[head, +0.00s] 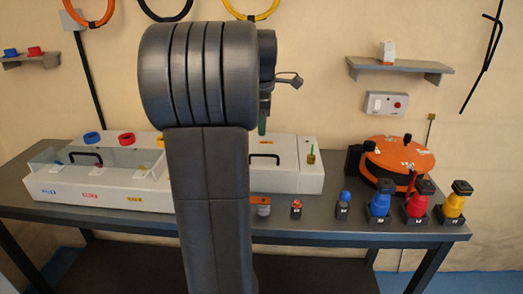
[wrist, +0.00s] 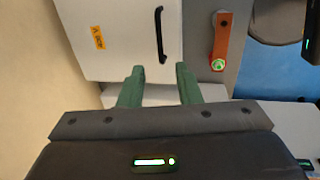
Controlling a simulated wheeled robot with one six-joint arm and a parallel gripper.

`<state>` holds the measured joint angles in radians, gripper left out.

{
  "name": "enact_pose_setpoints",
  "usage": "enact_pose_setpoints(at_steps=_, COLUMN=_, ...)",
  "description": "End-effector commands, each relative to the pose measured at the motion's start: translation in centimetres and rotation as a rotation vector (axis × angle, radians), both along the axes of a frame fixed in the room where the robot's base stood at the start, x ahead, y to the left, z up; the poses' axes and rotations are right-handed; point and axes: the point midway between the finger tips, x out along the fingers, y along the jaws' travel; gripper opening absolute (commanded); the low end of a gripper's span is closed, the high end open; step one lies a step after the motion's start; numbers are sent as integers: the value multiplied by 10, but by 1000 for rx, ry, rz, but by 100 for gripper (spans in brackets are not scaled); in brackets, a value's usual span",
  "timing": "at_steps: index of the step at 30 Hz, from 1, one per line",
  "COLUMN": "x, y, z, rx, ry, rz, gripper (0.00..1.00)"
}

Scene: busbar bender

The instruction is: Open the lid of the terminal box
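A white box lid with a black bar handle (wrist: 160,35) and an orange label (wrist: 97,38) fills the upper left of the wrist view; it appears to be the terminal box lid. In the head view a black handle (head: 263,156) shows on the white box (head: 285,180), just right of my arm, and the lid looks shut. My gripper (wrist: 160,78) is open and empty, its two green fingers apart. The handle lies beyond the fingertips, in line with the gap, not between them. In the head view one green finger (head: 262,124) shows above the handle. My arm hides the box's middle.
A long white case with a clear cover (head: 110,157) stands at left. An orange round device (head: 398,154) is at right. Blue (head: 380,203), red (head: 418,203) and yellow (head: 454,206) pieces stand along the front. An orange strip with a green knob (wrist: 218,63) is beside the lid.

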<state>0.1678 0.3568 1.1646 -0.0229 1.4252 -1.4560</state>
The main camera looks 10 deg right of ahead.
Motion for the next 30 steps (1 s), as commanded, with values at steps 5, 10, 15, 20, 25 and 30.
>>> enact_pose_setpoints(at_steps=5, x=7, y=-2, z=-43, rx=2, ry=5, rz=-1, gripper=31)
enact_pose_setpoints(at_steps=10, x=13, y=-4, z=-73, rx=1, ry=3, rz=-1, gripper=31)
enact_pose_setpoints(at_steps=15, x=17, y=-5, z=-91, rx=1, ry=1, rz=-2, gripper=31)
enact_pose_setpoints(at_steps=20, x=18, y=-5, z=-97, rx=0, ry=0, rz=-2, gripper=31)
enact_pose_setpoints(at_steps=25, x=18, y=-5, z=-97, rx=0, ry=0, rz=-2, gripper=31)
enact_pose_setpoints(at_steps=30, x=18, y=-5, z=-97, rx=0, ry=0, rz=-2, gripper=11)
